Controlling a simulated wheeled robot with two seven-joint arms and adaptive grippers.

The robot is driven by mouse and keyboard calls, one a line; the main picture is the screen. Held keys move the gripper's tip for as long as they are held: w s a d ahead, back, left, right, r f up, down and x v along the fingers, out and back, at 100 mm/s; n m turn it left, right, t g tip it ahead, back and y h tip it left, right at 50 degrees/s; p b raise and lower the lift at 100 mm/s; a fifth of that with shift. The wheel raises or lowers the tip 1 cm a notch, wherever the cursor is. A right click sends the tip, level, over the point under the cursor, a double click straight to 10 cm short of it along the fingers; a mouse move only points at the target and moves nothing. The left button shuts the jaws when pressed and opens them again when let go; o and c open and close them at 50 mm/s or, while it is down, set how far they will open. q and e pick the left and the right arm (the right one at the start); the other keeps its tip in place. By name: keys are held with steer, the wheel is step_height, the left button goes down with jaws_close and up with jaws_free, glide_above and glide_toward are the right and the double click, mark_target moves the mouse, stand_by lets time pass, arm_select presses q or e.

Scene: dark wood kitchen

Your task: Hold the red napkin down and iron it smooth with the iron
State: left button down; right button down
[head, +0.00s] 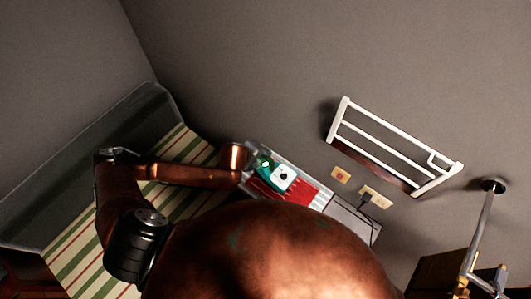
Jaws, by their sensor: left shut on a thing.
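The red napkin (304,191) lies on a pale narrow surface against the wall, with white stripes or fringe showing along its near side. The teal and white iron (284,178) is over the napkin's left part and hides some of it. My left gripper (265,164) is at the iron's left end and is shut on it; the fingers are small and partly hidden. I cannot tell whether the iron's sole touches the cloth. My right gripper is not in view.
A striped bench seat (90,262) is at left. A white wall rack (390,150) hangs at right above outlets (375,196), one with a black plug. A metal pole (480,225) stands at far right. My own body hides the lower middle.

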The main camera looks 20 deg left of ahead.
arm_select(q)
step_height(320, 180, down, 7)
steer(key=s+a, duration=0.2)
steer(key=shift+s+a, duration=0.2)
steer(key=shift+a, duration=0.15)
stand_by(0.5)
stand_by(0.5)
steer(key=shift+f, duration=2.35)
steer(key=shift+d, duration=0.1)
